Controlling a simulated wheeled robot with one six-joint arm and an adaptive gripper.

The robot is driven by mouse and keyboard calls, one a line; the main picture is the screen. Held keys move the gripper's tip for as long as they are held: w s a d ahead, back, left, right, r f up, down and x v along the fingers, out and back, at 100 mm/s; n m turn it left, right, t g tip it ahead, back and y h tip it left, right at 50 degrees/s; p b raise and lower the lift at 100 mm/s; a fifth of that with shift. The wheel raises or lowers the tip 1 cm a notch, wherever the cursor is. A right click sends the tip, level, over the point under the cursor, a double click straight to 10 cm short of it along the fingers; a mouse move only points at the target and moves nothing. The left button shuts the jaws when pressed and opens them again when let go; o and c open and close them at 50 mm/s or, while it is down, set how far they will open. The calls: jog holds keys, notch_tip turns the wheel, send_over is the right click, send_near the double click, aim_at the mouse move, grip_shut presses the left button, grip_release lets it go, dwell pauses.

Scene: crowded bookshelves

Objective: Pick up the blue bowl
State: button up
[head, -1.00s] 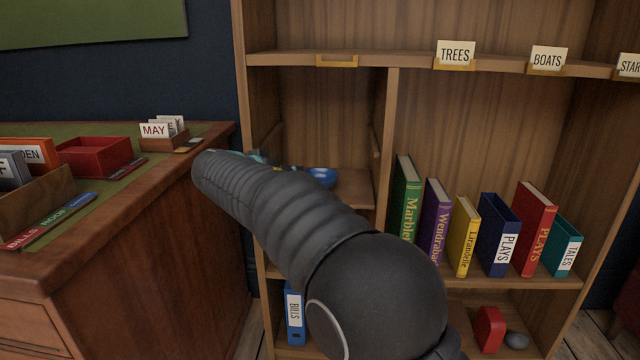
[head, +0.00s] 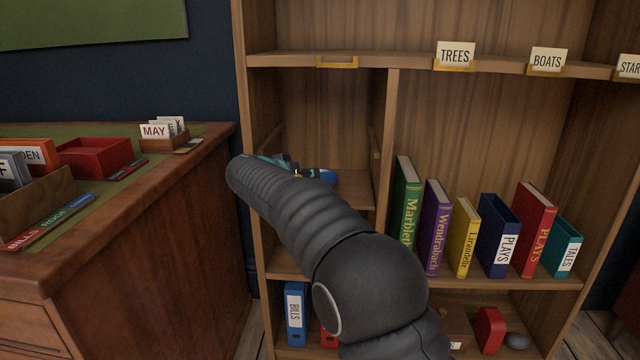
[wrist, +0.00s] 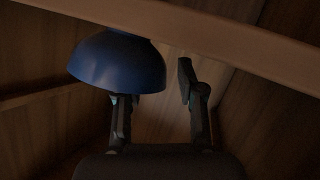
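The blue bowl (head: 326,177) sits on the small upper-left shelf compartment, partly hidden by my gripper in the head view. In the wrist view the blue bowl (wrist: 115,65) is large, at the upper left. My gripper (wrist: 158,90) is open, with a clear gap between its fingers. The left finger reaches the bowl's lower edge, and its tip is hidden by the bowl. The right finger stands apart from the bowl, to its right. I cannot tell whether the left finger touches it. In the head view my gripper (head: 297,172) is small and partly hidden by my arm.
The compartment is bounded by an upright divider (head: 386,150) on the right. A shelf board (wrist: 200,35) crosses the top of the wrist view. Several books (head: 465,235) stand right of the divider. A desk with a red tray (head: 95,158) is at left.

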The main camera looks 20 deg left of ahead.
grip_shut()
jog(key=shift+r, duration=0.1)
